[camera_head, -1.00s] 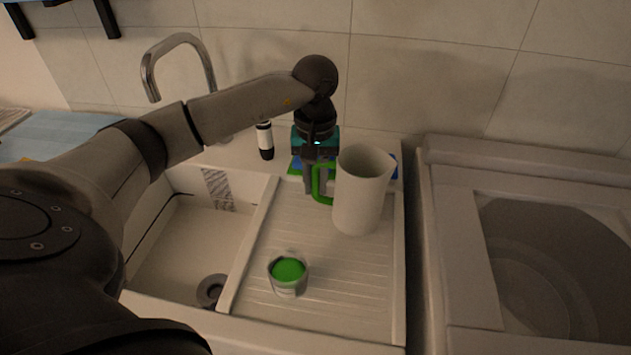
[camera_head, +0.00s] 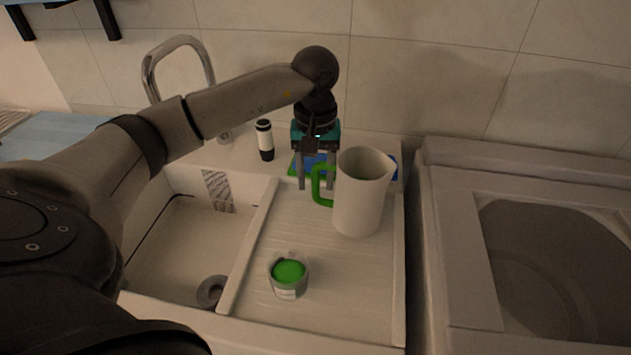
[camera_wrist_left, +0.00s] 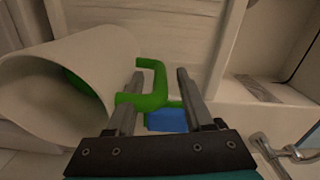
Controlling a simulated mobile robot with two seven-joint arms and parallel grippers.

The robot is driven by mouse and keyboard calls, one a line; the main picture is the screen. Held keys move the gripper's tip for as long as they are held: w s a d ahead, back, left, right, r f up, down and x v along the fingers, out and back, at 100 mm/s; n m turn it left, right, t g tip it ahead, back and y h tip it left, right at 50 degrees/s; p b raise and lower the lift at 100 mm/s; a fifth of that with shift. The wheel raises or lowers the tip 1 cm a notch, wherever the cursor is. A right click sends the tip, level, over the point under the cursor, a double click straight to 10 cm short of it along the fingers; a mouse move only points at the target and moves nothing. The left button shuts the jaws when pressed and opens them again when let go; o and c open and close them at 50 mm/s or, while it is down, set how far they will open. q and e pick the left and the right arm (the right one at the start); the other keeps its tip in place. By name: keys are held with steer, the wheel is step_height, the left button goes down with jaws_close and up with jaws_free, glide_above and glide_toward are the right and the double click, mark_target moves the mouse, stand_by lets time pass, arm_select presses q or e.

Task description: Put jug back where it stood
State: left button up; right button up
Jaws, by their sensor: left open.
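The jug (camera_head: 361,200) is white with a green handle and stands upright on the ribbed drainboard (camera_head: 335,295). Its handle (camera_head: 322,186) points left, toward my left gripper. My left gripper (camera_head: 316,187) is open, with its fingers pointing down beside the jug and around the level of the handle. In the left wrist view the jug (camera_wrist_left: 75,85) is at left, and its green handle (camera_wrist_left: 153,84) lies between the open fingers (camera_wrist_left: 158,88). My right gripper is not in view.
A cup with green contents (camera_head: 288,274) stands in front of the jug on the drainboard. The sink basin (camera_head: 185,245) is at left, with a curved faucet (camera_head: 178,45) behind. A black-and-white bottle (camera_head: 265,140) stands behind the sink. Blue and green items lie behind the jug.

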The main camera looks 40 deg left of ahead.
arm_select(q)
step_height(320, 180, up, 10)
steer(key=shift+r+p, duration=0.25)
steer(key=shift+p, duration=0.3)
steer(key=shift+r, duration=0.1)
